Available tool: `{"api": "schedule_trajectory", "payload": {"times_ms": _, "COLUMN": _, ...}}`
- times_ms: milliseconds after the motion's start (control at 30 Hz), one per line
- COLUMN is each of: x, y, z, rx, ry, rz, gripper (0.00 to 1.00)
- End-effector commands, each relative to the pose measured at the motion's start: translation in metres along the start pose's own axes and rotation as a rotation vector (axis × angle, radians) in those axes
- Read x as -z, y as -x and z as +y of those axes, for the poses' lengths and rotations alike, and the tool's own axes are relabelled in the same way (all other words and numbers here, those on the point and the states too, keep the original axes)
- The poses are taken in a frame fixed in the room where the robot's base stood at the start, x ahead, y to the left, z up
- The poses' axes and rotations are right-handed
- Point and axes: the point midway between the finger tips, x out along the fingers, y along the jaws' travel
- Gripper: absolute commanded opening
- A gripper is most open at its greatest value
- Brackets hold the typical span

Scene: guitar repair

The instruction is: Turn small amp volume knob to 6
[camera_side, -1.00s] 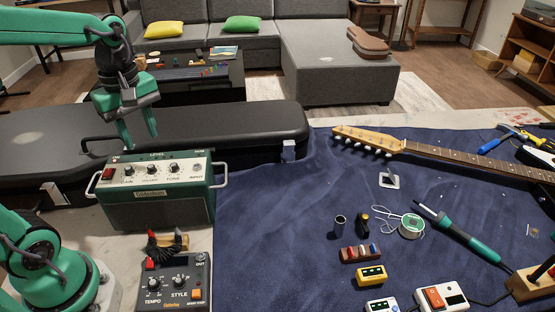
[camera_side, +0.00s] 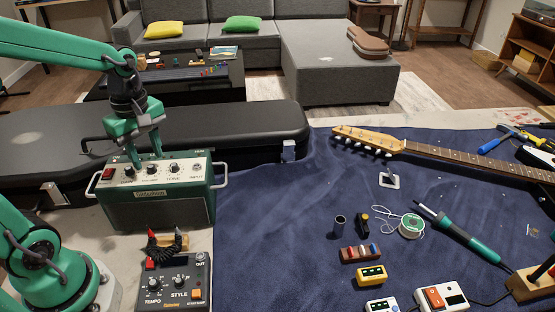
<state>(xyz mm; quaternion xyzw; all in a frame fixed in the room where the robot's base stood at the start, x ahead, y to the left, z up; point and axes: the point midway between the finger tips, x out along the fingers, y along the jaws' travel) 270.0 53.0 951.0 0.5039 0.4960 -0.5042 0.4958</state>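The small amp (camera_side: 160,203) is a green box with a silver control panel on top, standing on the bench at left. Its volume knob (camera_side: 152,170) is a small black knob in the middle of the panel, between the gain knob (camera_side: 129,172) and the tone knob (camera_side: 174,168). The number it points at is too small to read. My gripper (camera_side: 146,161) is just over the panel, pointing down, its two green fingers apart. The fingertips are close to the volume knob, one to each side in the picture; I cannot tell whether they touch it.
The amp's side handle (camera_side: 221,178) sticks out at its right. A black guitar case (camera_side: 230,130) lies behind. The blue mat (camera_side: 280,220) is clear near the amp.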

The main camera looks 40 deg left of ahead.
Motion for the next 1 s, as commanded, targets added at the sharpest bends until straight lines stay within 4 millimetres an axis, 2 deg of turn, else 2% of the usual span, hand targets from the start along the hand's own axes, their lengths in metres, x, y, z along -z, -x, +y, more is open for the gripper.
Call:
{"api": "schedule_trajectory", "payload": {"times_ms": 200, "x": 0.000, "y": -0.019, "z": 0.000, "rx": 0.001, "ry": 0.000, "rz": 0.000, "gripper": 0.39}}
{"api": "schedule_trajectory", "payload": {"times_ms": 567, "x": 0.000, "y": -0.023, "z": 0.000, "rx": -0.001, "ry": 0.000, "rz": 0.000, "gripper": 0.39}}
{"api": "schedule_trajectory", "payload": {"times_ms": 767, "x": 0.000, "y": -0.023, "z": 0.000, "rx": -0.001, "ry": 0.000, "rz": 0.000, "gripper": 0.03}}
{"api": "schedule_trajectory", "payload": {"times_ms": 800, "x": 0.000, "y": -0.023, "z": 0.000, "rx": -0.001, "ry": 0.000, "rz": 0.000, "gripper": 0.00}}
{"api": "schedule_trajectory", "payload": {"times_ms": 1000, "x": 0.000, "y": -0.023, "z": 0.000, "rx": -0.001, "ry": -0.005, "rz": 0.000, "gripper": 0.00}}
